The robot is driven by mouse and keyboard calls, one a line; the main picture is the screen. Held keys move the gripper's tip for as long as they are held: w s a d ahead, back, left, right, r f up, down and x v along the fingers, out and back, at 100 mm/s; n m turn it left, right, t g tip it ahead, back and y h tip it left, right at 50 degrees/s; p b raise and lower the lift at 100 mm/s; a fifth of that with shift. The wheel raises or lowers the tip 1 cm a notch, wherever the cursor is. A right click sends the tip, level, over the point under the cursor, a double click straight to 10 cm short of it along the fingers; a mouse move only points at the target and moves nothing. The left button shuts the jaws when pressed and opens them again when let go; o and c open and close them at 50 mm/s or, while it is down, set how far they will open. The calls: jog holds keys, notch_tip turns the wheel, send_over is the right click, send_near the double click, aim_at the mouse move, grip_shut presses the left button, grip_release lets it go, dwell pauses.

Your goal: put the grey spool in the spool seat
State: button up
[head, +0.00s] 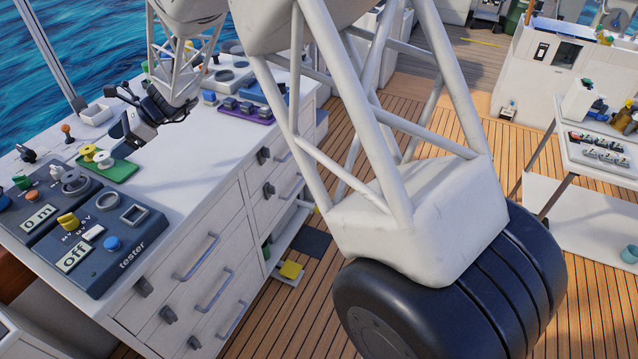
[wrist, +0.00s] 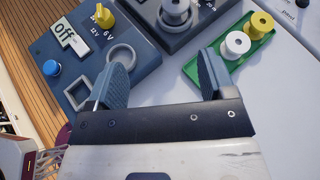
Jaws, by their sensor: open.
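A grey spool (wrist: 175,10) stands upright at the top of the wrist view, on a dark grey panel. It also shows in the head view (head: 74,180). The tester panel (head: 128,242) beside it carries a raised round ring (wrist: 122,57) and a square frame (wrist: 78,93), both empty; I cannot tell for certain which fitting is the spool seat. My gripper (wrist: 163,66) is open and empty, above the worktop, with its left finger near the round ring. It also shows in the head view (head: 120,112).
A green tray (wrist: 208,62) holds a yellow spool (wrist: 261,23) and a white spool (wrist: 237,43), close to the right finger. The tester has a yellow knob (wrist: 104,16) and a blue button (wrist: 51,68). A purple tray (head: 248,112) stands farther back.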

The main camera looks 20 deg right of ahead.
jog(key=s+d+r+n+t+h, duration=0.1)
jog(key=s+d+r+n+h, duration=0.3)
jog(key=s+d, duration=0.6)
jog(key=s+d+r+n+h, duration=0.2)
jog(key=s+d+r+n, duration=0.3)
jog(key=s+d, duration=0.55)
jog(key=s+d+n+t+h, duration=0.3)
jog(key=s+d+n+h, duration=0.3)
jog(key=s+d, duration=1.6)
jog(key=shift+r+h, duration=0.35)
jog(key=shift+h, duration=0.15)
jog(key=shift+w, duration=0.1)
